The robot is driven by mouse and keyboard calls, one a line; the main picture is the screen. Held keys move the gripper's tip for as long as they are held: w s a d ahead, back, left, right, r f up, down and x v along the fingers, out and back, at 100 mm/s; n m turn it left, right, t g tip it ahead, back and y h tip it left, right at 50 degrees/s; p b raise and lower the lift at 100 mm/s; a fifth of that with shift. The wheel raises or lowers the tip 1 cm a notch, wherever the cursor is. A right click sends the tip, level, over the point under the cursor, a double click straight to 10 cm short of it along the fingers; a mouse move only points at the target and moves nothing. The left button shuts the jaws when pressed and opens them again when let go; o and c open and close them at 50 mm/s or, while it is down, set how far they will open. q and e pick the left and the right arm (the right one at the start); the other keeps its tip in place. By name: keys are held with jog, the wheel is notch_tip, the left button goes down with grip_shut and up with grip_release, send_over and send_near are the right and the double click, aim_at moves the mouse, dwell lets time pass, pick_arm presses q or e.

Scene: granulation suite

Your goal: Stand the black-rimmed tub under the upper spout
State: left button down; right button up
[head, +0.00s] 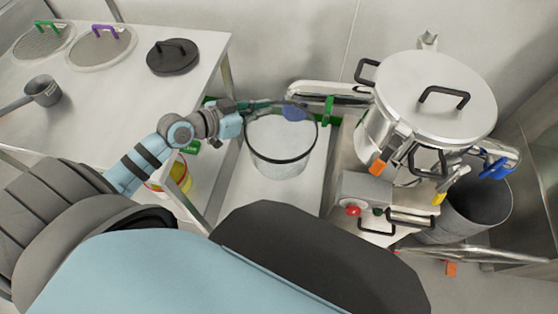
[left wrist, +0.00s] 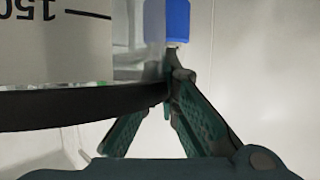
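The black-rimmed tub (head: 282,168) is whitish and see-through, upright over a pale surface in the middle of the head view. The upper spout (head: 320,90) is a metal pipe running left from the steel vessel, with a green handle (head: 328,108). A blue piece (head: 293,114) near its end appears over the tub's mouth; a blue piece (left wrist: 167,20) also shows in the left wrist view. My left gripper (head: 250,106) is at the tub's far left rim. In the left wrist view its fingertips (left wrist: 171,82) meet at the black rim (left wrist: 75,108). My right gripper is out of view.
The lidded steel vessel (head: 430,98) stands right, with a blue-handled outlet (head: 497,168) above a grey bin (head: 475,205). A control box (head: 365,188) sits close right of the tub. A steel table (head: 110,95) with lids and a scoop is left.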

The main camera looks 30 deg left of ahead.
aim_at(268, 138)
pick_arm(q)
jog(key=f+y+b, duration=0.1)
jog(key=f, duration=0.3)
jog(key=w+f+n+b, duration=0.1)
jog(key=f+b, duration=0.1)
jog(key=f, duration=0.3)
jog(key=f+n+t+y+b, duration=0.1)
jog(key=f, duration=0.3)
jog(key=shift+w+d+f+y, duration=0.3)
jog(key=shift+w+d+f, duration=0.05)
jog(key=w+a+r+n+y+b, duration=0.1)
jog(key=w+a+r+b, duration=0.1)
jog(key=w, duration=0.3)
jog(key=w+a+r+n+b, duration=0.1)
jog(key=w+a+r+b, duration=0.1)
jog(key=w, duration=0.4)
notch_tip(268, 138, down, 19)
jog(key=b, duration=1)
jog(key=shift+m+b, duration=0.3)
jog(key=shift+b, duration=0.05)
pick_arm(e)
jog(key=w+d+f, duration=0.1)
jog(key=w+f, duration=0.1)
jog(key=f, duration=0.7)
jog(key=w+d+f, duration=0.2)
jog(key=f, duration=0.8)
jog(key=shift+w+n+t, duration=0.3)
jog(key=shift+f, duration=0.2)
